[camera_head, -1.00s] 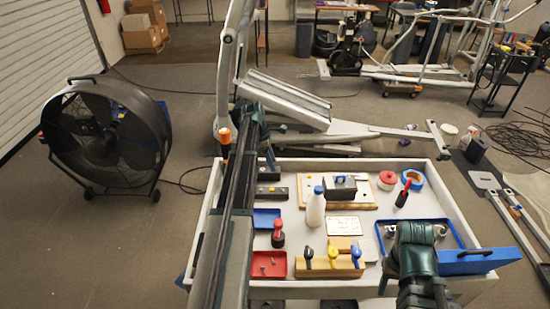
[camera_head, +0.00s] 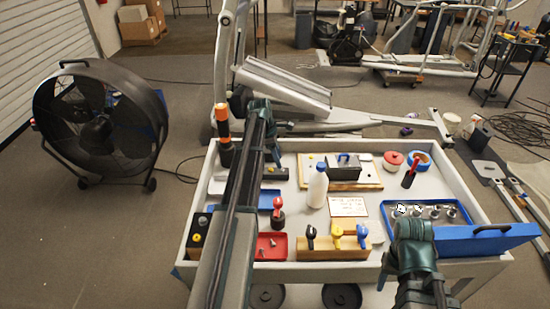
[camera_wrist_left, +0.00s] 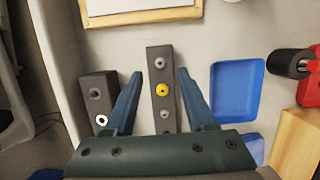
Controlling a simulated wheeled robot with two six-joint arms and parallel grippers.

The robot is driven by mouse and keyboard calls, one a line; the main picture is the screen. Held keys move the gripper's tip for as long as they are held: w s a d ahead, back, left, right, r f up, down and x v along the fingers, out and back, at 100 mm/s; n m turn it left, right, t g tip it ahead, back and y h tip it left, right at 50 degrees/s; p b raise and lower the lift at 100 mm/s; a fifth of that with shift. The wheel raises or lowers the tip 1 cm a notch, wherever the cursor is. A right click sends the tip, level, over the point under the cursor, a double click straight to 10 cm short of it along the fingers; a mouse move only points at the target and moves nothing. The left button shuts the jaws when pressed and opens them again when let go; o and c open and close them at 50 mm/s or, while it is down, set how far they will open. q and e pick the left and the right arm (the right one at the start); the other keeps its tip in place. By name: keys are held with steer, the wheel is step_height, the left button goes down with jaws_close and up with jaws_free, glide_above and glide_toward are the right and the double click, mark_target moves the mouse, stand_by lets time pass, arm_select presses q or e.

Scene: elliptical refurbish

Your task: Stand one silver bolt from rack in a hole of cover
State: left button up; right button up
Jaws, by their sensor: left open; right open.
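A dark rack (camera_wrist_left: 161,90) with a yellow bolt between two silver bolts lies between my left gripper's fingers in the left wrist view. The upper silver bolt (camera_wrist_left: 159,63) and lower silver bolt (camera_wrist_left: 165,113) stand upright in it. My left gripper (camera_wrist_left: 160,88) is open and empty above the rack. In the head view, the left gripper (camera_head: 273,152) hangs over the cart's left part, close to the dark rack (camera_head: 276,174). My right gripper (camera_head: 414,262) is at the front right, its fingers mostly hidden. I cannot tell which part is the cover.
A second dark block (camera_wrist_left: 98,100) with a silver piece and a white ring lies left of the rack. Blue tray (camera_wrist_left: 236,90) is to its right. In the head view, a white bottle (camera_head: 317,186), red tray (camera_head: 271,246) and wooden block (camera_head: 333,248) crowd the cart.

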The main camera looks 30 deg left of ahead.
mark_target(282, 169)
arm_select(q)
steer(key=b+x, duration=0.2)
steer(key=x, duration=0.2)
steer(key=shift+f+b, duration=0.1)
steer(key=shift+b, duration=0.3)
jaws_close()
